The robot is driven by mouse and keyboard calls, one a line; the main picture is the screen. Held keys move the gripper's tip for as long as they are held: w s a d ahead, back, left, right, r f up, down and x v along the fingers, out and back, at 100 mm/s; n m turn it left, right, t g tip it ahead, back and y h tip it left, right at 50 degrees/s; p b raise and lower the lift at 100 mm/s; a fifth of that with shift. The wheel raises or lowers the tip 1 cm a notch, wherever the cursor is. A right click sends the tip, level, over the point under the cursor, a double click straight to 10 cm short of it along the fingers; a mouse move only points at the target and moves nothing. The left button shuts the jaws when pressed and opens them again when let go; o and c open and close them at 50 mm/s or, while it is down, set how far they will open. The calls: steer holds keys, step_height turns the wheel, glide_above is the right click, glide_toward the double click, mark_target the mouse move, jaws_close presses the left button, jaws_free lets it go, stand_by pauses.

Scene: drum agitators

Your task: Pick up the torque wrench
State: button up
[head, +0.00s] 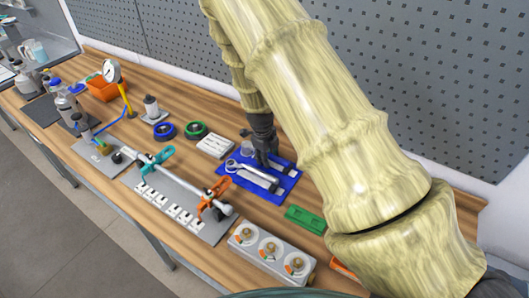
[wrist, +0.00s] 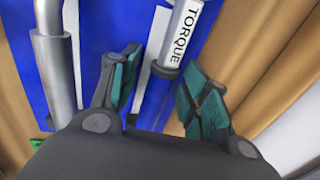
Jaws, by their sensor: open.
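The torque wrench (wrist: 180,38) shows in the wrist view as a grey bar with a white strip reading TORQUE. Its near end lies between and just beyond my gripper's fingertips (wrist: 160,78). The fingers are spread apart with nothing held. The rest of the wrench runs out of the top of that view. In the head view my gripper (head: 265,150) is low over the blue mat (head: 268,196). My arm and gripper cover part of the mat there, and I cannot tell the wrench clearly from the other tools.
Another silver tool (wrist: 58,75) lies left of the fingers on the blue mat. Nearby are a white slotted block (head: 215,146), a green tray (head: 305,219), a grey box with dials (head: 270,252) and a plate with clamps (head: 180,205). The perforated wall (head: 420,80) stands behind the bench.

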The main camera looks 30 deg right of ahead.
steer(key=shift+w+f, duration=0.15)
steer(key=shift+s+r, duration=0.2)
steer(key=shift+s, duration=0.05)
steer(key=shift+w+f, duration=0.1)
jaws_close()
